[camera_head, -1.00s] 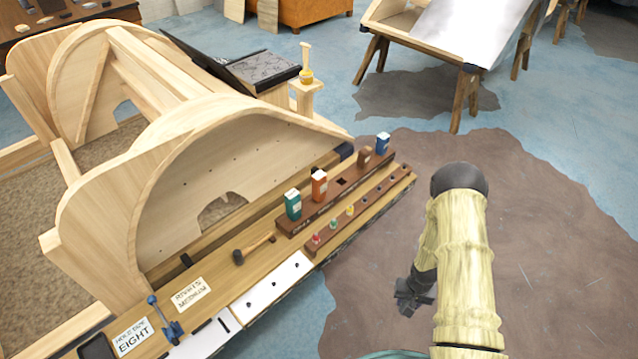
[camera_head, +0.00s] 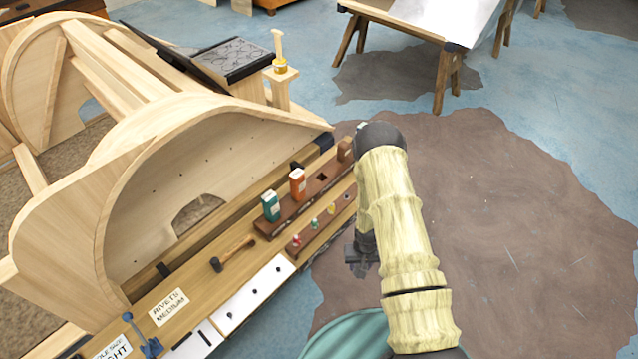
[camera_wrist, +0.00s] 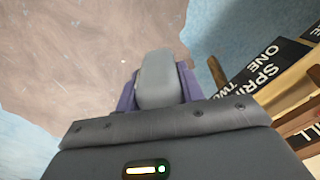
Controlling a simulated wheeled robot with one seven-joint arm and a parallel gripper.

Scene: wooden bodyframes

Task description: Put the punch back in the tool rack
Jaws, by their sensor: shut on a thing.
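My gripper (camera_head: 360,252) hangs just off the bench's right edge, beside the tool rack, seen from behind my arm. In the wrist view my gripper (camera_wrist: 156,80) shows a grey piece between purple sides. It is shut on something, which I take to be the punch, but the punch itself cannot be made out. The dark brown tool rack (camera_head: 284,222) holds a teal-handled tool (camera_head: 271,206), an orange one (camera_head: 298,184) and a brown one (camera_head: 344,150). An empty square slot shows between the orange and brown tools.
A lower strip (camera_head: 305,240) in front of the rack holds several small coloured pieces. A hammer (camera_head: 232,254) and a label card (camera_head: 169,307) lie on the bench. A large wooden frame (camera_head: 170,185) stands behind. The floor to the right is clear.

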